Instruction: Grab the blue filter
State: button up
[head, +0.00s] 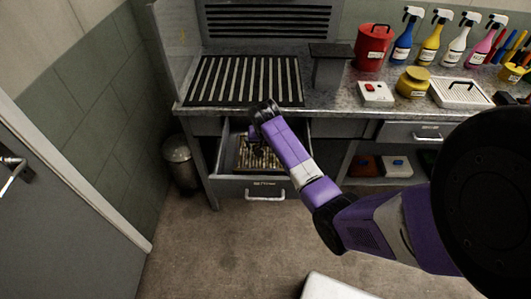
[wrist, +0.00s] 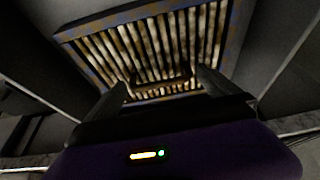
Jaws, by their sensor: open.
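The blue filter (wrist: 165,40) has a worn blue frame and pale, dirty pleats. It lies in the open drawer (head: 250,186) under the workbench, where its pleats (head: 262,160) show in the head view, partly hidden by my arm. A dark handle-like bar (wrist: 160,86) shows at its near edge in the wrist view. My gripper (wrist: 164,88) is open and empty, its two fingers on either side of that bar. In the head view my gripper (head: 252,139) reaches down into the drawer. I cannot tell whether the fingers touch the filter.
The bench top holds a slatted grille (head: 245,80), a red canister (head: 373,46), a yellow pot (head: 412,82) and several spray bottles. A metal bin (head: 180,162) stands left of the drawer. A door (head: 70,210) is at the left.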

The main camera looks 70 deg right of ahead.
jog(key=shift+w+d+f, duration=0.1)
jog(key=shift+d+f, duration=0.2)
jog(key=shift+f, duration=0.35)
jog(key=shift+c, duration=0.2)
jog(key=c, duration=1.7)
jog(key=shift+c, duration=0.2)
